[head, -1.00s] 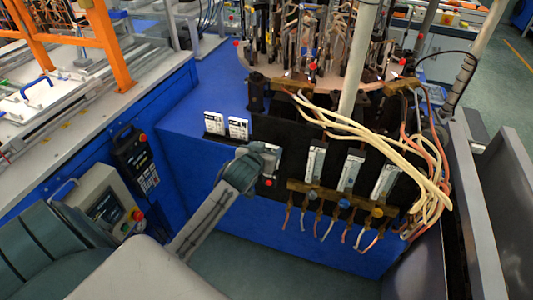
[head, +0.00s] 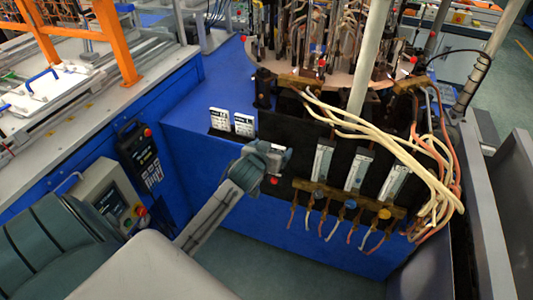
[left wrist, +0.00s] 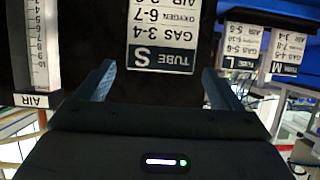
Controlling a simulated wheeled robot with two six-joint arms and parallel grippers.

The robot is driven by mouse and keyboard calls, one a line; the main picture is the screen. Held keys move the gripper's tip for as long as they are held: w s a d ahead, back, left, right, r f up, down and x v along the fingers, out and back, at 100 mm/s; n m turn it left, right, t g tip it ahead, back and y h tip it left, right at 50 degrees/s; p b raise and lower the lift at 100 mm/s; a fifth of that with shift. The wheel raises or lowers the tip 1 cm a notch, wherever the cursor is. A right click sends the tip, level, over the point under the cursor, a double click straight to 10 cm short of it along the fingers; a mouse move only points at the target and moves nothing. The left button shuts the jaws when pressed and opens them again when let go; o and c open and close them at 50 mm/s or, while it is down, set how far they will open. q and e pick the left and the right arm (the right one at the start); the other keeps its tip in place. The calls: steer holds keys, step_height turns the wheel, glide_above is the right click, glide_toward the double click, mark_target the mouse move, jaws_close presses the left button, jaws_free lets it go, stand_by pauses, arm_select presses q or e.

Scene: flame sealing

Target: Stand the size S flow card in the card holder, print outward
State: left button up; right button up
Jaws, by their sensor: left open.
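The size S flow card (left wrist: 161,38) shows in the left wrist view, upside down in the picture, its print facing the camera. A dark surface lies behind it. My left gripper (left wrist: 160,82) is open, with one finger on each side of the card and visible gaps between. Whether the S card sits in a holder is unclear.
Several flow meters (head: 355,168) with brass fittings and hoses (head: 390,122) are right of the gripper on the black panel (head: 290,130). A control box (head: 108,203) and a handheld pendant (head: 140,155) are at the left.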

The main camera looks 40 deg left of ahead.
arm_select(q)
steer(key=b+v, duration=0.1)
steer(key=v, duration=1.1)
steer(key=shift+f, duration=0.2)
steer(key=s+a+f+m+g, duration=0.1)
steer(key=a+f+g, duration=0.1)
steer(key=f, duration=1.4)
steer(key=a+f+g, duration=0.2)
steer(key=f+g, duration=0.1)
steer(key=f, duration=1.3)
steer(key=s+d+f+m+g+h, duration=0.1)
steer(key=s+f+g, duration=0.1)
steer(key=s+f, duration=0.55)
steer(key=s+f+g, duration=0.1)
steer(key=s+f, duration=0.4)
steer(key=f, duration=0.6)
steer(key=s+d+f+g, duration=0.1)
steer(key=s+f, duration=0.3)
steer(key=s, duration=0.4)
steer(key=s+d+f+g+h, duration=0.1)
steer(key=s+d+f, duration=0.1)
steer(key=s+f, duration=0.3)
steer(key=s+d+f+m+g, duration=0.1)
steer(key=s+f, duration=0.4)
steer(key=s, duration=0.7)
steer(key=shift+s+d+f+g, duration=0.15)
steer(key=shift+s+d+g, duration=0.25)
steer(key=shift+d, duration=0.35)
